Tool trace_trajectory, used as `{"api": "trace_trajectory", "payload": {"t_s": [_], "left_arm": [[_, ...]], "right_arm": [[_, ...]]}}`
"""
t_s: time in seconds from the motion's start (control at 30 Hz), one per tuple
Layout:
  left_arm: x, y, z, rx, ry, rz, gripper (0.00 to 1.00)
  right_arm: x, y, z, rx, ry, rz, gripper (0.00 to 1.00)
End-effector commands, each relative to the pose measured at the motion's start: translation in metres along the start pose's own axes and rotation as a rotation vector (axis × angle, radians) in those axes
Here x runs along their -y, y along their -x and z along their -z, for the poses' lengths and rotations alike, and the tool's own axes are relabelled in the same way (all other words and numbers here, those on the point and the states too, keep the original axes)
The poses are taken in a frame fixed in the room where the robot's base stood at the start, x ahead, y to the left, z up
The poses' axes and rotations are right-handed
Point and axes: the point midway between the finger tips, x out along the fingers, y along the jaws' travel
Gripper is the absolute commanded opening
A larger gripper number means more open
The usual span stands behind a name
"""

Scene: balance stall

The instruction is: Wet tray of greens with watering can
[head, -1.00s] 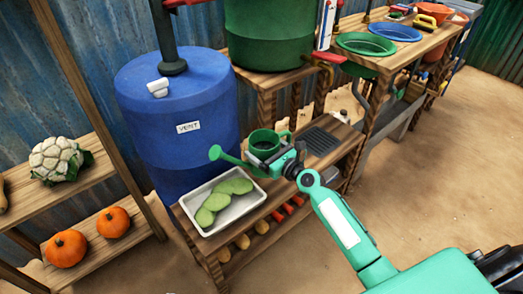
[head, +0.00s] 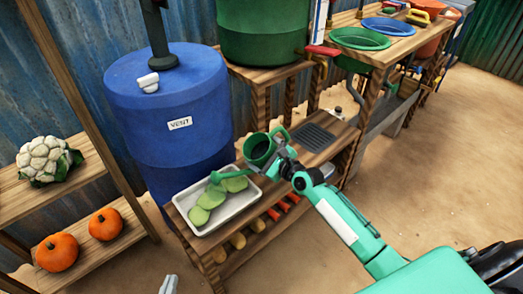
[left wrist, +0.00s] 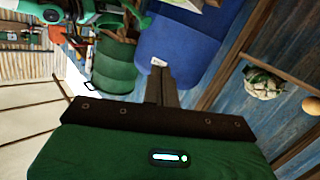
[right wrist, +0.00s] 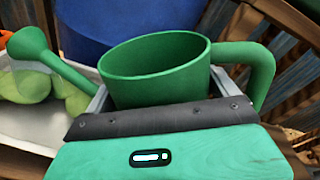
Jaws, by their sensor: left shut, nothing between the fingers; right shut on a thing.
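The green watering can (head: 259,152) is held in my right gripper (head: 284,160), above the bench. It is tilted, with its spout toward the left. The spout's rose is over the white tray (head: 246,206), close above the greens (head: 206,201). No water stream is visible. In the right wrist view the can (right wrist: 155,75) stands between the fingers of my right gripper (right wrist: 160,100), its handle at the right. Greens (right wrist: 28,85) show at the left there. My left gripper (head: 169,285) is at the bottom edge, apart from the bench. Its fingers (left wrist: 160,85) are together and empty.
A blue barrel (head: 175,115) stands right behind the tray. A green barrel (head: 262,35) sits on a stand further back. Shelves with a cauliflower (head: 46,158) and two pumpkins (head: 58,251) are at the left. A dark slatted mat (head: 314,137) lies bare on the bench.

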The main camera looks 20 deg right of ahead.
Motion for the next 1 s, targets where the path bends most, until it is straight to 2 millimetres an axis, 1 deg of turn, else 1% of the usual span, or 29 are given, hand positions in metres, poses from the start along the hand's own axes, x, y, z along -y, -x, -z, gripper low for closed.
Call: {"api": "trace_trajectory", "payload": {"t_s": [0.03,0.4,0.7,1.0], "left_arm": [[0.001,0.002,-0.001,0.034,0.0,0.003,0.0],[0.007,0.013,-0.026,0.248,-0.003,0.024,0.0],[0.023,0.022,-0.028,0.384,-0.021,0.063,0.0],[0.029,0.026,-0.03,0.435,-0.025,0.078,0.0]], "right_arm": [[0.003,0.0,-0.005,0.003,0.002,0.003,0.43],[0.001,0.0,-0.007,-0.011,0.055,0.002,0.43],[0.0,0.0,-0.009,-0.021,0.105,0.003,0.43],[-0.001,-0.001,-0.008,-0.025,0.123,0.003,0.43]]}}
